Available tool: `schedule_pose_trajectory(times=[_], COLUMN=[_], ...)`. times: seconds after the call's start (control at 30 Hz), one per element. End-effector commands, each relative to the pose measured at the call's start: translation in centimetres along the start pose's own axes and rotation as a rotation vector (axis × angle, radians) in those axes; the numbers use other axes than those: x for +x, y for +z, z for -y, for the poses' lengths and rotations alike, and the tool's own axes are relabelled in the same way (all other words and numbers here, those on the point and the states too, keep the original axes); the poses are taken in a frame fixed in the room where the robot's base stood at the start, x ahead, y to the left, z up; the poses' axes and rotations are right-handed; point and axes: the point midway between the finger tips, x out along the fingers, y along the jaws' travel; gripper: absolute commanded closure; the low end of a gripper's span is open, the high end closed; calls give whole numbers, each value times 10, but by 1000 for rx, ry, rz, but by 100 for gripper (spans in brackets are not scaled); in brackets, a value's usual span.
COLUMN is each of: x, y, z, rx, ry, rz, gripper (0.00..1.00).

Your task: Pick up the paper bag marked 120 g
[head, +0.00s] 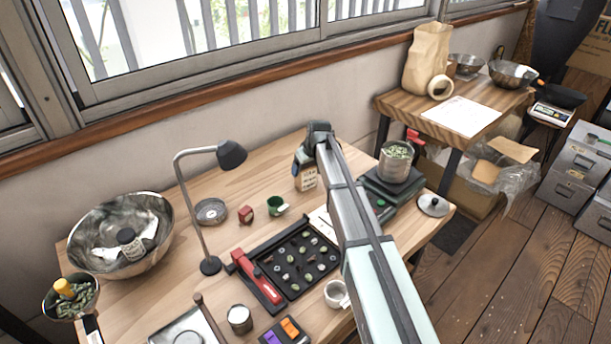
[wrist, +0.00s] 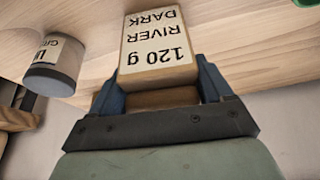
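The paper bag marked 120 g (wrist: 160,45) is brown with a cream label reading "120 g RIVER DARK", upside down in the wrist view. It also shows in the head view (head: 307,180), at the back of the wooden table, partly covered by my gripper. My gripper (wrist: 160,88) has its two blue fingers on either side of the bag's near end, seemingly touching both sides. In the head view my gripper (head: 303,158) is at the bag's top. I cannot tell whether the bag's base touches the table.
A grey labelled jar (wrist: 54,66) stands beside the bag.

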Motion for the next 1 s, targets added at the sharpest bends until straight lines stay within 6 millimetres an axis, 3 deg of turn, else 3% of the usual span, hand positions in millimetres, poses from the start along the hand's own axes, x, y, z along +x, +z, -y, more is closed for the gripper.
schedule_pose_trajectory(times=[0.3, 0.67, 1.0], x=[0, -8, -58], y=[0, -4, -25], z=[0, 0, 0], rx=[0, 0, 0], ry=[0, 1, 1], rz=[0, -2, -3], gripper=[54, 55, 55])
